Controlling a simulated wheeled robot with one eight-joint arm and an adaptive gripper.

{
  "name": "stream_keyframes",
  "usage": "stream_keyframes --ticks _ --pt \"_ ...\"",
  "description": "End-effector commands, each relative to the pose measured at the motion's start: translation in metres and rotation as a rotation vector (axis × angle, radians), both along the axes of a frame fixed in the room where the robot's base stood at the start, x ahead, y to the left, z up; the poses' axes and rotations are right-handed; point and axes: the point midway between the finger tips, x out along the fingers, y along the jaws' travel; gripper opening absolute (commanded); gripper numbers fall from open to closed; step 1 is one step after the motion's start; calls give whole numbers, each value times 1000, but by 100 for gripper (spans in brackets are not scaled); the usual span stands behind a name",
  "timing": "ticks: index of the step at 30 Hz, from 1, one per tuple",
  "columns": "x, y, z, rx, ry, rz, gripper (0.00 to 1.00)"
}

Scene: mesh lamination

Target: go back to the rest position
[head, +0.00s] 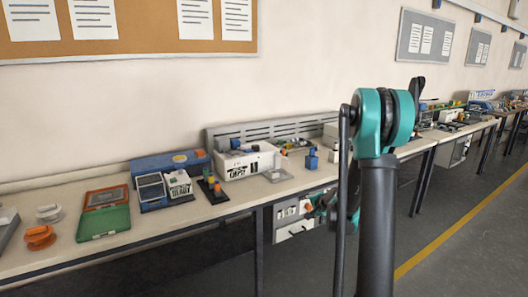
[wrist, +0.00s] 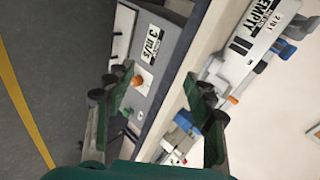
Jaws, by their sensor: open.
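My gripper (wrist: 157,78) is open and empty in the wrist view, its two dark green fingers spread wide with black rollers near the tips. Between and beyond the fingers is a grey box with a "3 m/s" label (wrist: 153,38) and an orange knob (wrist: 138,81). I cannot tell whether a finger touches it. In the head view my arm's column and teal joint stand in front of the bench, and my gripper is mostly hidden behind them, low beside the box under the bench (head: 293,230).
The bench (head: 165,228) runs along the wall. It bears a white machine (head: 247,163), also in the wrist view (wrist: 245,50), a green open case (head: 103,222) and an orange spool (head: 40,237). More benches stand at right. The floor right of the yellow line (head: 440,230) is clear.

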Motion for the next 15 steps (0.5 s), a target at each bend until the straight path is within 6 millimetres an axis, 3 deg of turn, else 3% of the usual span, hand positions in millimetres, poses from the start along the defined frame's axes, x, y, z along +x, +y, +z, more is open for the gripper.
stream_keyframes --ticks 6,15 --pt "-77 15 22 -206 48 155 54" --pt "-190 20 30 -479 122 373 54"
